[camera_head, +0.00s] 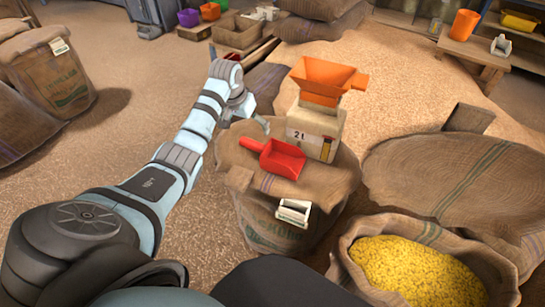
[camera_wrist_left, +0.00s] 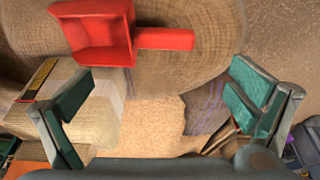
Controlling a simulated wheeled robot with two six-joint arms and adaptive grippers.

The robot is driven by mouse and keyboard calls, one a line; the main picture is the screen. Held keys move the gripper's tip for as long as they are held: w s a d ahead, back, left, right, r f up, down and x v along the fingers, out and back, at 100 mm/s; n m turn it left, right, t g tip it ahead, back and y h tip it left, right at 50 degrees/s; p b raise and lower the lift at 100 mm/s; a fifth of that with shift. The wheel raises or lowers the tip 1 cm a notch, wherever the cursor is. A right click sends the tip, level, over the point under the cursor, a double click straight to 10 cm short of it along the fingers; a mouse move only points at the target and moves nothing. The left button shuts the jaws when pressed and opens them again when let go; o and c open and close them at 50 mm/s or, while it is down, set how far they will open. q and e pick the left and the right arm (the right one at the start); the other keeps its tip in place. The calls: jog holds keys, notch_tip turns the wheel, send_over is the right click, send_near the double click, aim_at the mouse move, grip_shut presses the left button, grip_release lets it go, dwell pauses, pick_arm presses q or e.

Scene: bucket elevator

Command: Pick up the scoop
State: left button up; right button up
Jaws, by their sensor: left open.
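The red scoop (camera_head: 277,158) lies on top of a burlap sack (camera_head: 325,190), with its handle toward the left in the head view. In the left wrist view the scoop (camera_wrist_left: 98,38) is at the upper left, its handle (camera_wrist_left: 165,39) pointing right. My left gripper (camera_head: 246,122) is just beyond the handle end, at the sack's far left edge. In the left wrist view my left gripper (camera_wrist_left: 160,95) is open and empty, its fingers wide apart and the scoop apart from them. My right gripper is in neither view.
A box marked 2 L (camera_head: 314,132) with an orange funnel (camera_head: 322,78) stands close behind the scoop. A small white object (camera_head: 293,211) is at the sack's front. An open sack of yellow grain (camera_head: 415,270) stands at front right.

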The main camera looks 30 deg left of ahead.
aim_at(253, 142)
pick_arm(q)
jog(key=b+x, duration=0.5)
jog(key=x, duration=0.7)
jog(key=shift+a+b, duration=0.15)
jog(key=shift+b, duration=0.15)
jog(key=shift+r, duration=0.15)
jog(key=shift+c, duration=0.7)
jog(key=c, duration=1)
jog(key=shift+c, duration=0.2)
